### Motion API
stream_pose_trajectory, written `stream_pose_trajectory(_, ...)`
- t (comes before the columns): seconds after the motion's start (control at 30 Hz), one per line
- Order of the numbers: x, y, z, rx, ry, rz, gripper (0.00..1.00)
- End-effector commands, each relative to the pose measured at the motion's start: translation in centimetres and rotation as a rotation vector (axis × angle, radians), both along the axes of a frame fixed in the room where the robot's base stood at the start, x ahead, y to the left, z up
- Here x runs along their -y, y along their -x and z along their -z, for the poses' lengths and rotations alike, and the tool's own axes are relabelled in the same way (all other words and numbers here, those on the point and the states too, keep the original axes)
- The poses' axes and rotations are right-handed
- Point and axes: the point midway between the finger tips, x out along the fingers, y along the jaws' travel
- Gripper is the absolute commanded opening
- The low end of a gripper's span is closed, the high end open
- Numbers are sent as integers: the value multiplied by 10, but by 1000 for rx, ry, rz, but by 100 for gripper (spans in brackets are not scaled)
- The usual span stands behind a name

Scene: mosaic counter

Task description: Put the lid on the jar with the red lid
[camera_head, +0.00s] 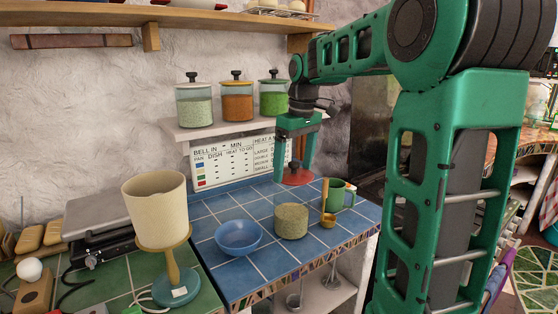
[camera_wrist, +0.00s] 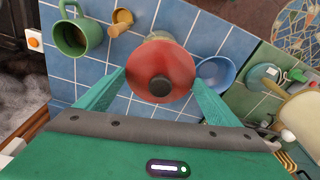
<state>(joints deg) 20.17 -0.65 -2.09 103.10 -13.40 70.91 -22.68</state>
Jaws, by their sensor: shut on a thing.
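My gripper (camera_head: 296,165) is shut on the dark knob of a red lid (camera_head: 296,178) and holds it in the air above the blue tiled counter. In the wrist view the red lid (camera_wrist: 160,74) lies between the two green fingers of my gripper (camera_wrist: 160,88). An open glass jar (camera_head: 291,220) with beige grainy contents stands upright on the counter, below the lid and apart from it. In the wrist view only a part of the jar (camera_wrist: 160,36) shows behind the lid; the lid hides the rest.
A blue bowl (camera_head: 238,238) stands left of the jar. A wooden scoop (camera_head: 328,219) and a green mug (camera_head: 339,194) stand close on its right. A cream lamp (camera_head: 156,200) is further left. Several lidded jars (camera_head: 237,101) stand on a shelf behind.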

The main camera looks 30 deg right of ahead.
Motion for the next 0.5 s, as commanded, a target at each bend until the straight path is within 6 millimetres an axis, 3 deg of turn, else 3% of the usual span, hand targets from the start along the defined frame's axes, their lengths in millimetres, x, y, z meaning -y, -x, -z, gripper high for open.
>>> stream_pose_trajectory(0.27, 1, 0, 6, 0, -1, 3, 63)
stream_pose_trajectory(0.5, 2, 1, 26, -1, -1, 4, 63)
